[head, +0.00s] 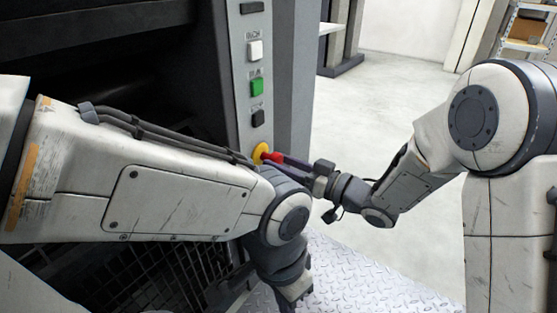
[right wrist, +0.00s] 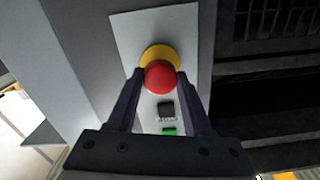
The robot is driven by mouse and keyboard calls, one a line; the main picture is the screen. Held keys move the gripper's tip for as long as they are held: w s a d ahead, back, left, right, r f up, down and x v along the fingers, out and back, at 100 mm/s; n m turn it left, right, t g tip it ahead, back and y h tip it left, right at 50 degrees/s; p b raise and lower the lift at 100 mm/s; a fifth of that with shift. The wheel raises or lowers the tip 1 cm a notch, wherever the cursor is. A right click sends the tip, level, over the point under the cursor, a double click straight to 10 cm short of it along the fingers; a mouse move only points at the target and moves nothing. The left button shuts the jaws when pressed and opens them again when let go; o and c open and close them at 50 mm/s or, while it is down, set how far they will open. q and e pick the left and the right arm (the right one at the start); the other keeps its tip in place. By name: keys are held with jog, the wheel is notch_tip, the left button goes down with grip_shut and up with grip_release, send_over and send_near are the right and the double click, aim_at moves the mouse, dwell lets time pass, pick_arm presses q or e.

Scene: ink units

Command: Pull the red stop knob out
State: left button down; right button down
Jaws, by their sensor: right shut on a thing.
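The red stop knob (head: 272,157) sticks out from a yellow collar (head: 260,150) low on the grey control strip. In the right wrist view the knob (right wrist: 160,78) is a round red cap in front of the yellow ring (right wrist: 158,53). My right gripper (head: 281,161) reaches it from the right, and its fingers lie on both sides of the knob, shut on it. In the right wrist view my right gripper (right wrist: 161,90) has a fingertip at each side of the cap. My left gripper (head: 294,294) hangs low at the bottom centre, and its jaw gap is not clear.
The control strip (head: 240,70) also carries a white button (head: 255,50), a green button (head: 257,87) and a black button (head: 258,118) above the knob. My left arm crosses just below. A tread-plate floor (head: 360,270) and open concrete floor (head: 370,110) lie to the right.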

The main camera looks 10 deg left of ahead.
jog(key=shift+c, duration=1.5)
grip_release()
jog(key=shift+d, duration=0.2)
jog(key=p+v, duration=0.4)
jog(key=v, duration=0.6)
jog(key=shift+s+d, duration=0.2)
jog(key=shift+f, duration=0.1)
